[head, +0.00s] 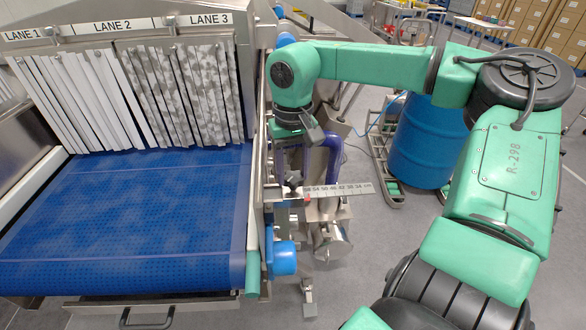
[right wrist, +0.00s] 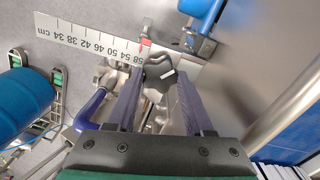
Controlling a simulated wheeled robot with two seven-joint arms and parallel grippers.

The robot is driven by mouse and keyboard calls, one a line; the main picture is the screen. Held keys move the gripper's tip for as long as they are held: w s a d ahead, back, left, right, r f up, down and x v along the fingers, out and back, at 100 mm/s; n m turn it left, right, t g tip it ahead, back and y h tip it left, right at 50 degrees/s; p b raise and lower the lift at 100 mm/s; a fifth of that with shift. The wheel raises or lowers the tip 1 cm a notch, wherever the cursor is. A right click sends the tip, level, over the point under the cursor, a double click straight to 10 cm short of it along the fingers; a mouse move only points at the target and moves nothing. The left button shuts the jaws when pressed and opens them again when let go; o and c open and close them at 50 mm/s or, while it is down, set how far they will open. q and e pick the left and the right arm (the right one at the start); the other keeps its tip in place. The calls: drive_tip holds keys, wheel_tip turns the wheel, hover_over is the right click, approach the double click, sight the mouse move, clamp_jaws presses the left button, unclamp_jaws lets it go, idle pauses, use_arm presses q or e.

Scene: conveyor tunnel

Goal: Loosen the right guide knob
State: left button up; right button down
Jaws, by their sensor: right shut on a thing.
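In the head view my right gripper (head: 292,176) reaches down at the right side of the conveyor, and the knob is small and partly hidden there. The scale (head: 345,189) sticks out to the right from the knob. My left gripper is not in view.
The blue conveyor belt (head: 130,215) runs out from under the strip curtain (head: 185,95) at left. A blue drum (head: 428,140) stands on the floor at right. A bent purple handle (head: 334,150) and metal machine parts lie close to the right gripper. A blue cylinder (head: 284,258) is below.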

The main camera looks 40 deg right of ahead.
sight(293, 175)
drive_tip(key=n, duration=0.6)
drive_tip(key=shift+w+r, duration=0.1)
idle(0.4)
drive_tip(key=shift+c, duration=1.4)
unclamp_jaws()
drive_tip(key=shift+r, duration=0.4)
wheel_tip(293, 175, up, 4)
drive_tip(key=shift+f, duration=0.1)
wheel_tip(293, 175, up, 10)
drive_tip(key=p, duration=0.2)
